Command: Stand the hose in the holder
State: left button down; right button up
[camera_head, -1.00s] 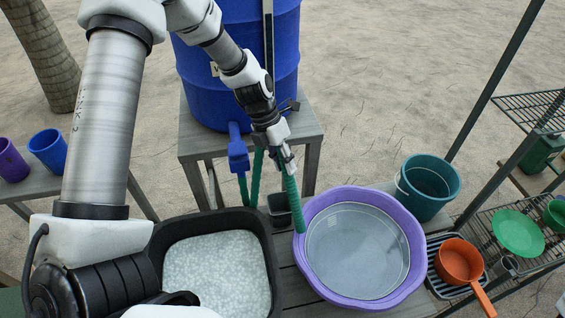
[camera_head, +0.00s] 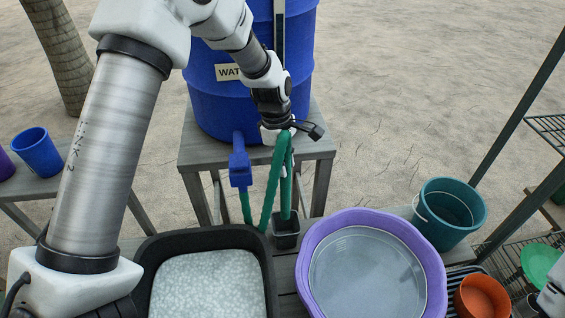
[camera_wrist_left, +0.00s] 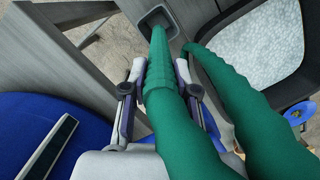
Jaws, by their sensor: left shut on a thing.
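The green hose (camera_head: 272,183) runs up from the blue tap (camera_head: 240,168) and bends over at my left gripper (camera_head: 289,158). That gripper is shut on the hose, and its free end hangs down almost upright. The holder (camera_head: 286,238) is a small dark square cup between the black basin and the purple tub. In the left wrist view the hose end (camera_wrist_left: 158,42) points at the opening of the holder (camera_wrist_left: 160,18), between the fingers of my left gripper (camera_wrist_left: 160,75). The end is at or just over the opening; I cannot tell whether it is inside.
The blue water barrel (camera_head: 218,100) stands on a grey stand (camera_head: 190,155) behind the holder. A black basin (camera_head: 262,240) is to the left, a purple tub (camera_head: 308,250) to the right. A teal bucket (camera_head: 450,225) and an orange pot (camera_head: 482,298) are farther right.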

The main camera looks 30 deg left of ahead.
aim_at(285, 194)
pick_arm(q)
jog(key=f+b, duration=0.1)
jog(key=f, duration=0.3)
jog(key=f+b, duration=0.2)
jog(key=f, duration=0.2)
jog(key=f+b, duration=0.2)
jog(key=f, duration=0.3)
jog(key=shift+w, duration=0.3)
pick_arm(e)
notch_tip(285, 194, down, 7)
jog(key=shift+w+r, duration=0.15)
pick_arm(q)
jog(key=c, duration=0.8)
grip_release()
jog(key=o, duration=0.8)
jog(key=shift+r, duration=0.1)
pick_arm(e)
jog(key=shift+r, duration=0.1)
